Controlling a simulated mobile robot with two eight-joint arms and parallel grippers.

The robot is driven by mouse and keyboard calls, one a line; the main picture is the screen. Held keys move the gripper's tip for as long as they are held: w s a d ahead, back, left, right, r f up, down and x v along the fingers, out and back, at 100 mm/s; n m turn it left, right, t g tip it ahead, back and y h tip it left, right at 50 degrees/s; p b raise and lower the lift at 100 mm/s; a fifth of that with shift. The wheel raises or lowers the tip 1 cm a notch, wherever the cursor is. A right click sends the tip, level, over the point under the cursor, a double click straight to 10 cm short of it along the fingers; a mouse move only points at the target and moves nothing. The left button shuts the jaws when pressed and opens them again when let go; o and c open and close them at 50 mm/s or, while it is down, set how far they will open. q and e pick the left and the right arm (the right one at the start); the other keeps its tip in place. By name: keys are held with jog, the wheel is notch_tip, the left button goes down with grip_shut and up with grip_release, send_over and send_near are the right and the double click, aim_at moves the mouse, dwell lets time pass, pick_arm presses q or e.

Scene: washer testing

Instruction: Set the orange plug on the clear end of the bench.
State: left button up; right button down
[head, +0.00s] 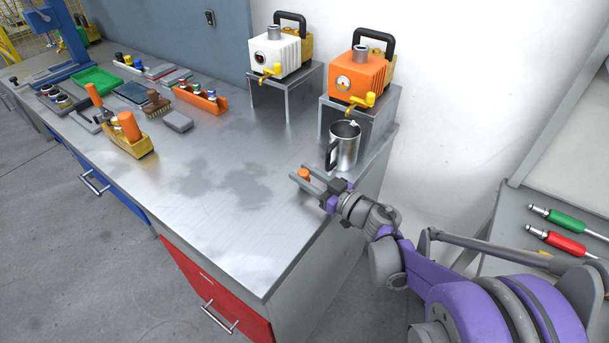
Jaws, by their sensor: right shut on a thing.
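My right gripper (307,180) reaches in from the right over the near end of the metal bench (253,239). It is shut on the small orange plug (304,174), whose top shows between the two grey fingers. The fingers hide the rest of the plug, and I cannot tell whether it touches the bench top. The bench surface in front of and to the left of the gripper is bare. My left gripper is not in view.
A steel mug (345,147) stands close behind my right gripper. An orange machine (359,76) and a white machine (275,54) sit on metal stands. Trays and tools, including a yellow holder (128,141), fill the far left. Green and red plugs (562,243) lie at right.

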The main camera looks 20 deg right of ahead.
jog(key=shift+f, duration=0.15)
jog(key=shift+c, duration=2.3)
grip_release()
